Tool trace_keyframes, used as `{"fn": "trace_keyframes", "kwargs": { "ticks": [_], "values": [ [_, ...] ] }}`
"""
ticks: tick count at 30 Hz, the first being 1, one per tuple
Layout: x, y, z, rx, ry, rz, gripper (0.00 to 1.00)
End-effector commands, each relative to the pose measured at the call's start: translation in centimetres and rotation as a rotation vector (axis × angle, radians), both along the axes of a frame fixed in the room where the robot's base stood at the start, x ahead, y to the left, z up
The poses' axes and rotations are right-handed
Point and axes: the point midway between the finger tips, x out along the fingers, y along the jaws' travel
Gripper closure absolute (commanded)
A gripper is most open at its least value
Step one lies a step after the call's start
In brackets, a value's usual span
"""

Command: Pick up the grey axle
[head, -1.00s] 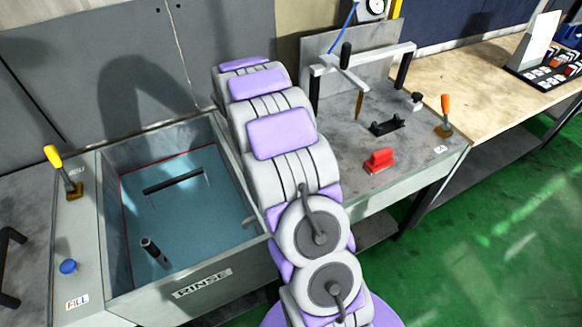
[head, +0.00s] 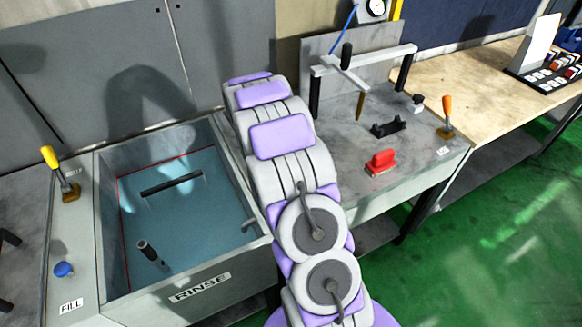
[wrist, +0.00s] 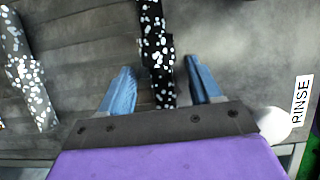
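In the wrist view a grey axle with white speckles (wrist: 27,75) lies at the left on a grey surface, running up to the picture's edge. A black axle with white speckles (wrist: 157,50) lies in the middle, with its near end between my fingers in the picture. My gripper (wrist: 160,85) has two blue fingers spread apart, with gaps on both sides of the black axle. The grey axle is outside them, to the left of the left finger. In the head view my arm hides the gripper, and I cannot make out the grey axle.
A rinse tank (head: 75,225) with bluish water stands at the left, with a yellow-handled lever (head: 60,172) on its rim. Right of my arm, a grey bench holds a red block (head: 381,162) and an orange-handled lever (head: 446,117). A RINSE label (wrist: 301,99) shows in the wrist view.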

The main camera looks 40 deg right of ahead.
Motion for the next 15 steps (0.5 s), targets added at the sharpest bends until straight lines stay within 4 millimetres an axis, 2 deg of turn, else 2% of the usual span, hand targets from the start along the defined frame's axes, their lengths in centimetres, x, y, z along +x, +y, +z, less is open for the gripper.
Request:
{"fn": "trace_keyframes", "kwargs": {
  "ticks": [2, 15],
  "values": [
    [-0.09, 0.03, -0.08, 0.001, 0.003, -0.001, 0.48],
    [-0.11, 0.05, -0.12, 0.002, 0.004, -0.001, 0.9]
  ]
}}
